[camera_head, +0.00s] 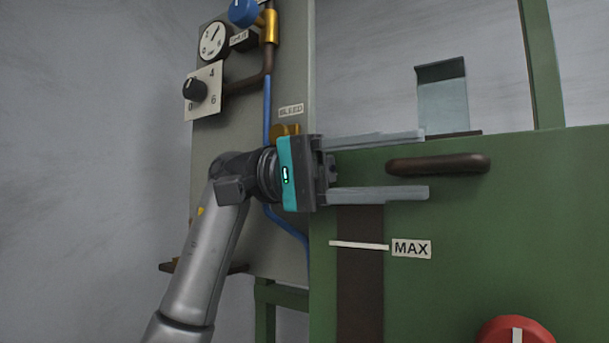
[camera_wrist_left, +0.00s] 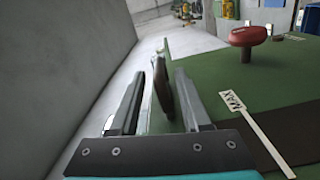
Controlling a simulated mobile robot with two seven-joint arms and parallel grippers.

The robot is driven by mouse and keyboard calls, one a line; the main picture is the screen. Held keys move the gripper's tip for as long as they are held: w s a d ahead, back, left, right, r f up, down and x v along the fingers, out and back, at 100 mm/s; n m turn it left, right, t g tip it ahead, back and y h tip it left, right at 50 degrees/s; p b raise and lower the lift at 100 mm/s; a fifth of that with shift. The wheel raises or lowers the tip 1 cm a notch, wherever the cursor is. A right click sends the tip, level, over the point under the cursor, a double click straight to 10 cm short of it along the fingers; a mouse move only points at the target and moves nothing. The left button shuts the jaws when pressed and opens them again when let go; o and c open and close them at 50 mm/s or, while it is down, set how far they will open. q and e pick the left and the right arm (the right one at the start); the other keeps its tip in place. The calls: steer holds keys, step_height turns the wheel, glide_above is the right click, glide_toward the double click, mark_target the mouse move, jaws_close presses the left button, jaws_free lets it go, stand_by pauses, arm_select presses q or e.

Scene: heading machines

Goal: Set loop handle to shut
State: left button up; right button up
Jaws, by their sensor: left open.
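A dark brown bar-shaped handle (camera_head: 455,163), which looks like the loop handle, lies level across the upper part of the green panel. My left gripper (camera_head: 426,164) is open, with one finger above and one below the handle's left end in the head view. In the left wrist view the handle (camera_wrist_left: 161,86) shows between the two fingers (camera_wrist_left: 158,82), with a gap on each side. Nothing is gripped. I cannot tell how deep the handle sits between the fingers. My right gripper is not in view.
The green panel (camera_head: 470,230) carries a MAX label (camera_head: 411,248), a dark vertical strip (camera_head: 360,280) and a red knob (camera_head: 515,330), lower right. Left stands a grey board (camera_head: 230,130) with a gauge (camera_head: 215,41), a dial (camera_head: 195,90), a blue knob (camera_head: 243,12) and pipes.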

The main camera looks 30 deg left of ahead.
arm_select(q)
steer(key=a, duration=1.1)
steer(key=shift+w+a, duration=0.15)
steer(key=shift+a, duration=0.05)
